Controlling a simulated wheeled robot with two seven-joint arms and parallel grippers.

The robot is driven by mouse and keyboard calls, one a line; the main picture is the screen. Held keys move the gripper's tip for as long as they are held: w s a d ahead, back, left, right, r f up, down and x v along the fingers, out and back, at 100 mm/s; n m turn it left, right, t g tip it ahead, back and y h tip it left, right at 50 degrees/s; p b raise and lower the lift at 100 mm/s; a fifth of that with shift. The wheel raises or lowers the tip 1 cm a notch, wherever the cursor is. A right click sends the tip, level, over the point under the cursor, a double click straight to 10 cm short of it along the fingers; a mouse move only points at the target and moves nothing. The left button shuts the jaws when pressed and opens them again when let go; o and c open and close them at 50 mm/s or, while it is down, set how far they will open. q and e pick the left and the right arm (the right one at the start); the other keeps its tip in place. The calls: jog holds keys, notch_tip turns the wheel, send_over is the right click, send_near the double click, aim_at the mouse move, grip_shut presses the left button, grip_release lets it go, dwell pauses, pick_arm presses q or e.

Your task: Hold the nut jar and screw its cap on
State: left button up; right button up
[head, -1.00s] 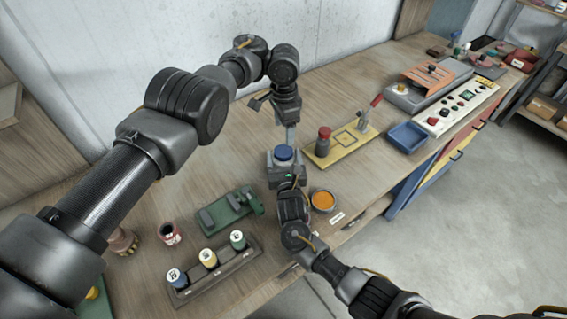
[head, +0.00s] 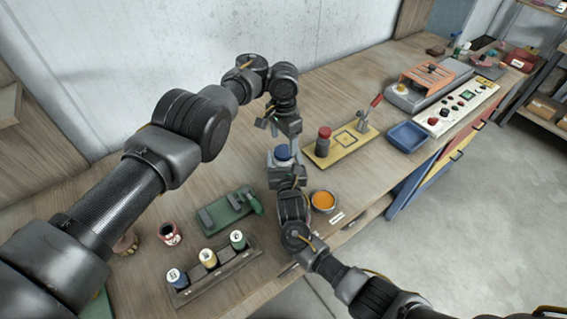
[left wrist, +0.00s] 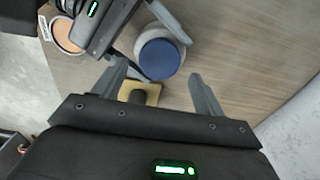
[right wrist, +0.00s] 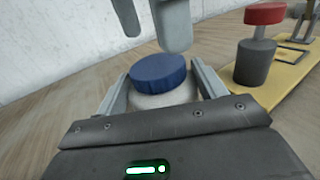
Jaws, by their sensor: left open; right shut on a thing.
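The nut jar is a pale, whitish jar (right wrist: 165,99) with a blue cap (right wrist: 158,70) on top; I cannot tell how tight the cap is. My right gripper (right wrist: 162,82) is shut around the jar body. In the head view the blue cap (head: 283,153) shows above my right gripper (head: 286,174). My left gripper (left wrist: 155,77) is open, with its fingers spread to either side of the cap's line and apart from it. In the right wrist view its fingers (right wrist: 150,22) hang just above and behind the cap. In the left wrist view the cap (left wrist: 159,59) is seen from above.
A yellow plate (head: 340,150) with a red-topped grey piece (head: 324,141) stands close right of the jar. An orange-filled bowl (head: 322,201) sits near the front edge. A rack (head: 215,275) of spools, a green tool (head: 228,210) and a blue tray (head: 408,137) are also on the bench.

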aim_at(283, 150)
pick_arm(q)
jog(key=shift+f, duration=1.95)
jog(key=c, duration=1)
jog(key=o, duration=1.2)
jog(key=shift+c, duration=0.2)
notch_tip(283, 150, up, 12)
